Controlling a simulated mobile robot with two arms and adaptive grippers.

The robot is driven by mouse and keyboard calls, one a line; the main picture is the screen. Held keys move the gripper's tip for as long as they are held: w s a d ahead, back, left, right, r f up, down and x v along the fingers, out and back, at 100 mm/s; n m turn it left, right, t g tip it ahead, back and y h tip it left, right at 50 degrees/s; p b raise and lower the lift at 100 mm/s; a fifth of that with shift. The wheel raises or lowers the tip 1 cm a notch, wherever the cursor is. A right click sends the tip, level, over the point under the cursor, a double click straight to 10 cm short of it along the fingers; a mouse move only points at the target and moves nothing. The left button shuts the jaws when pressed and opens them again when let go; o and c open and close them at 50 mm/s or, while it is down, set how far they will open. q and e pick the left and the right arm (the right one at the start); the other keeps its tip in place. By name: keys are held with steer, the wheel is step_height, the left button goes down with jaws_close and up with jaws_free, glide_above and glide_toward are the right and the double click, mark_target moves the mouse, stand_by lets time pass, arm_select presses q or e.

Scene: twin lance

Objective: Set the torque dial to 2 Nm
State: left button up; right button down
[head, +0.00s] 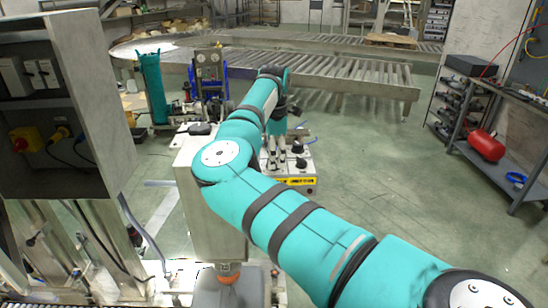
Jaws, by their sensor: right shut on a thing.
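A small light-coloured control box (306,172) with black knobs and a yellow label strip stands in the middle, beyond my right arm. My right gripper (277,163) points down at the left part of its top face. It is shut on a small knob there, which the fingers mostly hide. Other black knobs (298,147) on the box show to the right of the gripper. Which knob is the torque dial, and any scale marks, are too small to tell. My left gripper is not in view.
A dark cabinet (50,120) with switches stands close on the left. A roller conveyor (345,75) runs across the back. A shelf bench with a red tank (486,145) is at the right. Green floor (385,160) between box and bench is clear.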

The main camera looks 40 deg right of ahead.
steer(key=shift+f+n+b, duration=0.15)
steer(key=shift+n+b, duration=0.7)
steer(key=shift+n, duration=0.15)
steer(key=shift+w+n+b, duration=0.1)
steer(key=shift+n+b, duration=0.85)
steer(key=shift+n, duration=0.25)
steer(key=n+b, duration=0.2)
steer(key=n, duration=0.2)
steer(key=shift+n, duration=0.4)
steer(key=shift+r, duration=0.2)
steer(key=c, duration=0.9)
jaws_free()
steer(key=shift+c, duration=0.2)
step_height(320, 180, up, 12)
